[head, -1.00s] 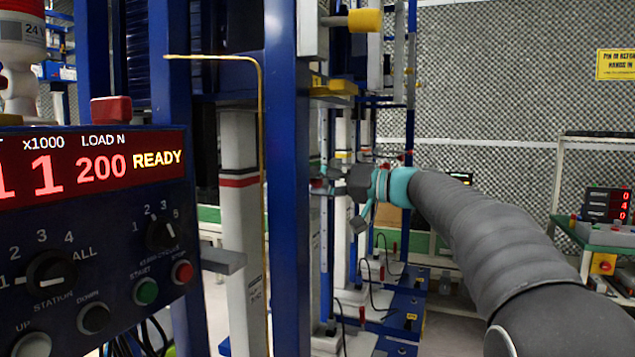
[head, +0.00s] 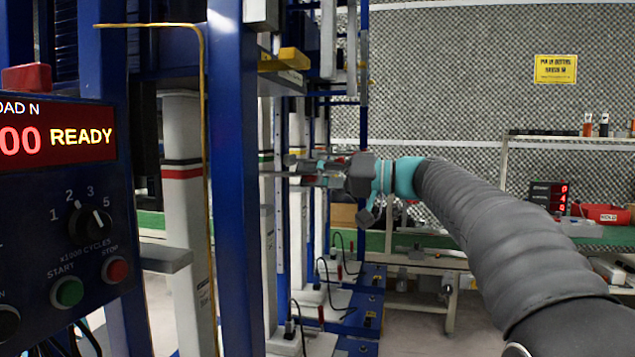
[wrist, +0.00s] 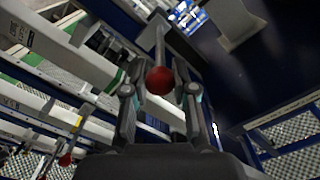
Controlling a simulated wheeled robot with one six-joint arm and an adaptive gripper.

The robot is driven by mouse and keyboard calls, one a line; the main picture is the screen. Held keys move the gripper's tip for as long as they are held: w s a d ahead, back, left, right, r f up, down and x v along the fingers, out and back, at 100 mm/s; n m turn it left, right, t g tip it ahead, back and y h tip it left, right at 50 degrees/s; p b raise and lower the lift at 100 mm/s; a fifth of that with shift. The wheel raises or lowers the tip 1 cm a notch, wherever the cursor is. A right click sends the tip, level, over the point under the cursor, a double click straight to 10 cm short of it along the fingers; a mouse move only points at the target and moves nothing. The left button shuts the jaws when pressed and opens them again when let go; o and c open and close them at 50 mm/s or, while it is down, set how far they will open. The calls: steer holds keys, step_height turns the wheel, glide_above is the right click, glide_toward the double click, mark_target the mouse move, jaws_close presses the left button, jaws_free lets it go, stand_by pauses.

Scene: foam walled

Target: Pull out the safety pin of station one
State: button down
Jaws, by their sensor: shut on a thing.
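In the wrist view, a red ball-ended pin (wrist: 159,80) sits between the fingers of my gripper (wrist: 160,72). Its pale straight shank runs up and away from the ball. My gripper is shut on this pin. In the head view my gripper (head: 308,172) reaches left, level, toward the blue and white station frames. The pin's ball cannot be made out there, and I cannot tell whether the shank's far end is still in a hole. The control panel (head: 60,200) at left reads READY, its left part cut off.
A blue upright (head: 232,200) and a thin yellow tube (head: 205,150) stand left of my gripper. White columns (head: 296,230) stand below and behind it. A workbench with a red bin (head: 605,213) is at right, and a yellow sign (head: 555,69) hangs on the foam wall.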

steer(key=c, duration=0.9)
jaws_free()
steer(key=shift+d, duration=0.25)
steer(key=shift+a, duration=0.1)
steer(key=s+d, duration=0.2)
steer(key=d, duration=0.9)
steer(key=shift+s+d, duration=0.15)
steer(key=shift+d, duration=0.25)
